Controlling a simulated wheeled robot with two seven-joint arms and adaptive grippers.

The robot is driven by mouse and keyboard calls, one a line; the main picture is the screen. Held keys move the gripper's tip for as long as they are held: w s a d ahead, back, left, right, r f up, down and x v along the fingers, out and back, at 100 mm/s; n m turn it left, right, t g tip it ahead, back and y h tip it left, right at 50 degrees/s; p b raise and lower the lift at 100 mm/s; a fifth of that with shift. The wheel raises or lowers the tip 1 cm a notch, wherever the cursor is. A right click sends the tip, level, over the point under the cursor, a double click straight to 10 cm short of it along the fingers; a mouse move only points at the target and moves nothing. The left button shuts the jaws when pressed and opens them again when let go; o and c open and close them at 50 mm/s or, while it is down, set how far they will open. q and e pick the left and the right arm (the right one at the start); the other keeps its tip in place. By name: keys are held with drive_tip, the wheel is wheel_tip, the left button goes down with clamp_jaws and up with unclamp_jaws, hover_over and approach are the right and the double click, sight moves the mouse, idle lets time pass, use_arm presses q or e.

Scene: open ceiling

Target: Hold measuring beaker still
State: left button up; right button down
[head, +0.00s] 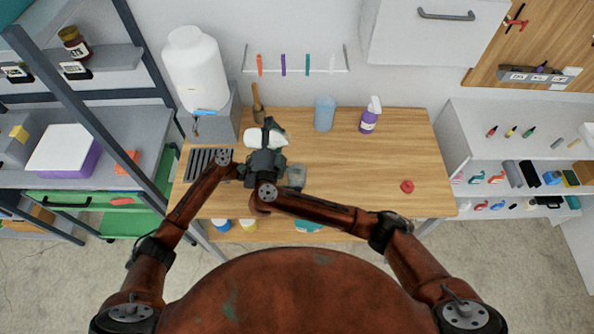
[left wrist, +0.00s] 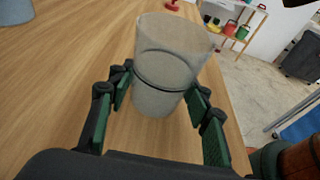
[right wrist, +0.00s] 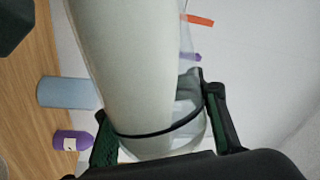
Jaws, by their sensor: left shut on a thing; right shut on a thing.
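The clear measuring beaker (head: 297,174) stands near the front middle of the wooden table, partly hidden behind my right gripper. In the left wrist view the beaker (left wrist: 168,70) is between the two green-padded fingers of my left gripper (left wrist: 162,100), which is shut on it. It looks upright and empty. In the head view my left gripper is mostly covered by my right arm. My right gripper (head: 266,150) is shut on a white container (head: 262,136) above the table. In the right wrist view the white container (right wrist: 130,70) has a clear part and a dark band between the fingers (right wrist: 160,118).
A blue cup (head: 324,114) and a purple spray bottle (head: 369,117) stand at the table's back. A large white jug (head: 195,68) is at back left, a dark slotted rack (head: 208,164) at left. A red object (head: 407,186) lies right. The table's right middle is free.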

drive_tip(key=shift+f+m, duration=0.1)
drive_tip(key=shift+m, duration=0.4)
drive_tip(key=shift+s+d+f+m+t+h, duration=0.15)
drive_tip(key=shift+d+f+m+h, duration=0.15)
drive_tip(key=shift+f+m, duration=0.2)
drive_tip(key=shift+s+d+f+m+t+h, duration=0.15)
drive_tip(key=shift+d+f+m+h, duration=0.15)
drive_tip(key=shift+f+m, duration=0.15)
idle(0.8)
drive_tip(key=shift+d+f+m+h, duration=0.2)
drive_tip(key=shift+m+h, duration=0.2)
drive_tip(key=shift+m, duration=0.75)
idle(1.7)
